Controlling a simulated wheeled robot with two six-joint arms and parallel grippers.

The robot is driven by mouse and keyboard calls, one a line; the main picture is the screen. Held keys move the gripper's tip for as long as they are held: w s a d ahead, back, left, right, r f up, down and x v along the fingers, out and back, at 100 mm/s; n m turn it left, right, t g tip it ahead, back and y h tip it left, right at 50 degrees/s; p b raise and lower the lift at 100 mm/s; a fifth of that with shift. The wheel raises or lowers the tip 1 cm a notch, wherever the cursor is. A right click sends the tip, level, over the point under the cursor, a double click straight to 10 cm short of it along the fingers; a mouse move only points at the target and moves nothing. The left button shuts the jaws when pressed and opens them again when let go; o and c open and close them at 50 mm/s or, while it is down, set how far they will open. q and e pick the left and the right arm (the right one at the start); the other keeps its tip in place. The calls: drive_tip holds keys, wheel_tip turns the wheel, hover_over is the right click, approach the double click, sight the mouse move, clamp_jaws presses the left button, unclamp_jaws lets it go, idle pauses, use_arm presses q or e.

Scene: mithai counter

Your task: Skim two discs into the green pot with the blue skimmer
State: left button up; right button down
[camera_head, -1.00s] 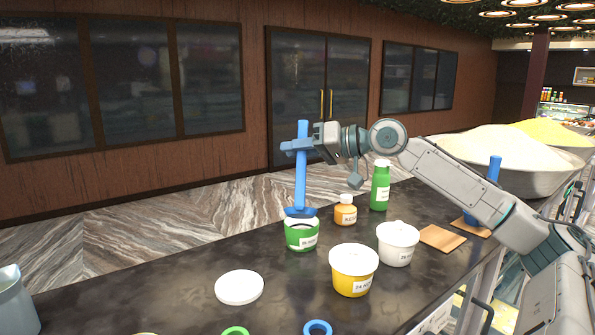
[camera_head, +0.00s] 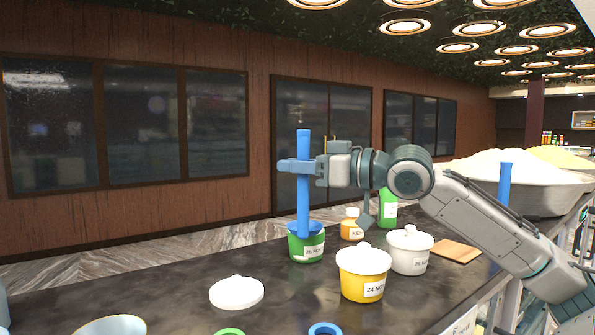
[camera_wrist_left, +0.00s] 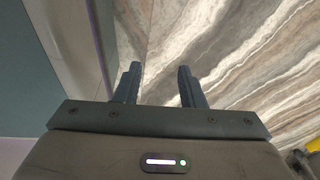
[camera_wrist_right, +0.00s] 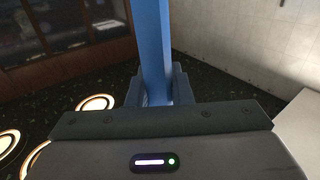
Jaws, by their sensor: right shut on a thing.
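The blue skimmer (camera_head: 303,190) stands upright, its handle held by my right gripper (camera_head: 303,167), which is shut on it. Its lower end is at the mouth of the green pot (camera_head: 306,248); how deep it reaches inside is hidden. The handle also shows between the fingers in the right wrist view (camera_wrist_right: 152,50). I cannot make out any discs. My left gripper (camera_wrist_left: 157,85) shows only in the left wrist view, with its fingers apart and nothing between them, above the marbled floor.
A yellow pot (camera_head: 362,285) and a white pot (camera_head: 410,258), both lidded, stand right of the green pot. Behind are an orange bottle (camera_head: 351,228) and a green bottle (camera_head: 388,212). A white lid (camera_head: 236,292) lies at left. Blue (camera_head: 325,329) and green rings (camera_head: 229,332) lie in front.

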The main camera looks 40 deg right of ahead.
use_arm(q)
drive_tip(key=shift+w+a+r+p, duration=0.1)
drive_tip(key=shift+w+r+p, duration=0.05)
drive_tip(key=shift+r+p, duration=1.85)
drive_tip(key=shift+s, duration=0.25)
drive_tip(key=shift+s, duration=0.3)
